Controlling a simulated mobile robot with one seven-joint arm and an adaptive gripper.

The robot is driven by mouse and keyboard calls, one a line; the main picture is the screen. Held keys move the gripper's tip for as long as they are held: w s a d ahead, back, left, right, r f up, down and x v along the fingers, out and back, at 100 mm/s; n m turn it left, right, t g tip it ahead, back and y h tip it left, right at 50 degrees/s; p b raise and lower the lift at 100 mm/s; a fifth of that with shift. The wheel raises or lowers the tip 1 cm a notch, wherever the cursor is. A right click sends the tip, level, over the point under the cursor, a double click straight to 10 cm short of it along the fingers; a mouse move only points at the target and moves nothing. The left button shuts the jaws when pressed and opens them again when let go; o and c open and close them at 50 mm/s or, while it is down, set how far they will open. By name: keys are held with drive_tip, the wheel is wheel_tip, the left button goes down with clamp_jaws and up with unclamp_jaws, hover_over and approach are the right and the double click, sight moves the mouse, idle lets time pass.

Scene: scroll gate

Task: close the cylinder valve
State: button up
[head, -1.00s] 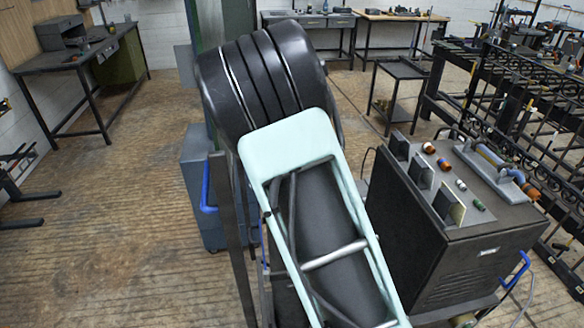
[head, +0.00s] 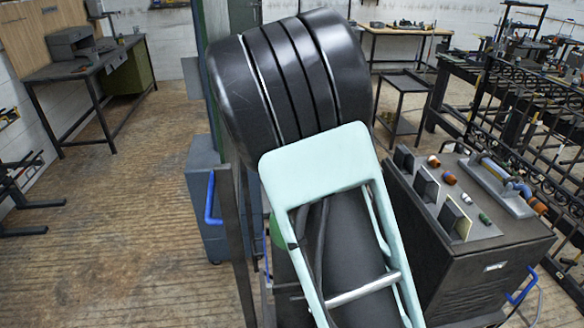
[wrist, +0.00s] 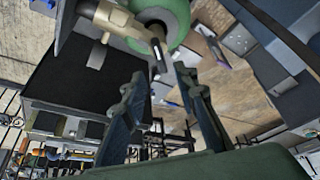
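In the wrist view, the green gas cylinder (wrist: 172,28) shows at the top, seen close along its upper end. A brass-coloured valve fitting (wrist: 112,20) is beside it, with a dark stem or handle part near the fingertips. My gripper (wrist: 160,74) is open, its two dark fingers apart and pointing at the valve area. Nothing is clearly held between them. I cannot tell whether a finger touches the valve. In the head view, my own arm hides the gripper and valve; only a strip of the green cylinder (head: 276,234) shows beside my arm.
A dark welding machine (head: 470,262) with knobs on top stands close to the right of my arm. A blue-grey cabinet (head: 207,205) stands to the left. Black metal racks (head: 510,110) fill the right side. The wooden floor (head: 110,235) at left is clear.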

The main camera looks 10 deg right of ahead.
drive_tip(key=o, duration=0.5)
drive_tip(key=shift+f, duration=0.1)
drive_tip(key=o, duration=0.5)
drive_tip(key=shift+s+d+f+n+g+y, duration=0.1)
drive_tip(key=shift+d+f+n+g+y, duration=0.3)
drive_tip(key=shift+n, duration=0.3)
drive_tip(key=d+r+n+y, duration=0.4)
drive_tip(key=d+n+y, duration=0.15)
drive_tip(key=n, duration=1.05)
drive_tip(key=shift+n, duration=0.3)
drive_tip(key=x, duration=0.3)
drive_tip(key=p+x, duration=0.1)
drive_tip(key=x, duration=0.3)
drive_tip(key=p+x, duration=0.1)
drive_tip(key=x, duration=0.3)
drive_tip(key=shift+a+r, duration=0.1)
drive_tip(key=shift+a, duration=0.2)
